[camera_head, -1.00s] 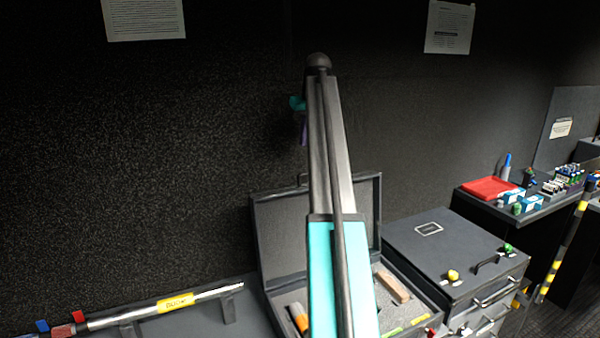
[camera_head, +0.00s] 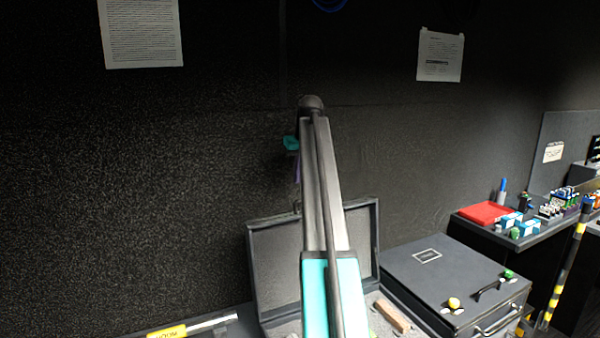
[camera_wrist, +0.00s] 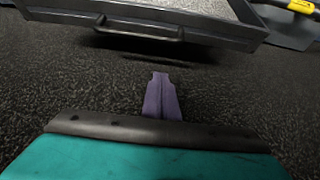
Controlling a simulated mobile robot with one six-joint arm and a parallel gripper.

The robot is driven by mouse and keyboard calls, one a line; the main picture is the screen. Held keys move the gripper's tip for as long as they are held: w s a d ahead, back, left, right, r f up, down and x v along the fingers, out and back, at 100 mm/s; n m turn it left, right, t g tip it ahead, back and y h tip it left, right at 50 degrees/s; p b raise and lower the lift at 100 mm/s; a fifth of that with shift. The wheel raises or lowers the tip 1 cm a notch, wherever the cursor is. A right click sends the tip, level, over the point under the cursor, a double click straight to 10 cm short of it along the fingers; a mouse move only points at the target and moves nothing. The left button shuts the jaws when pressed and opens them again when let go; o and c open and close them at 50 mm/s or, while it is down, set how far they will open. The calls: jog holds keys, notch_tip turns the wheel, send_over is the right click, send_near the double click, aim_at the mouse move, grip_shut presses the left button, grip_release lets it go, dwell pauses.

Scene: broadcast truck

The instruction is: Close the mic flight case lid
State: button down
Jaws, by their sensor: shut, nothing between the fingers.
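The mic flight case stands open. Its lid (camera_head: 275,262) is raised upright near the dark wall, with the grey lining facing me. My arm crosses in front and hides the lid's middle and much of the case base. My gripper (camera_head: 298,172) is partly hidden behind my arm, above the lid's upper edge. In the wrist view, the purple fingers (camera_wrist: 161,96) are together and empty. The lid's edge with its handle (camera_wrist: 140,28) shows at the top of that view, apart from the fingertips. The fingers show against the carpeted wall, on the lid's wall side.
A brown block (camera_head: 392,315) lies in the case base. A closed dark case (camera_head: 430,262) with small yellow and green items stands at right. A boom pole with a yellow label (camera_head: 167,332) lies at left. A red item (camera_head: 485,213) sits on the right-hand counter.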

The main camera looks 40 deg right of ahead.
jog(key=shift+s+a+f+p, duration=0.1)
jog(key=shift+s+f+p, duration=0.2)
jog(key=shift+f+p, duration=0.5)
jog(key=shift+s+a+f+p, duration=0.1)
jog(key=shift+s+f+p, duration=0.25)
jog(key=shift+f, duration=0.8)
jog(key=shift+s+a+f+p, duration=0.1)
jog(key=shift+s+f+p, duration=0.2)
jog(key=shift+f+p, duration=0.5)
jog(key=shift+f, duration=0.2)
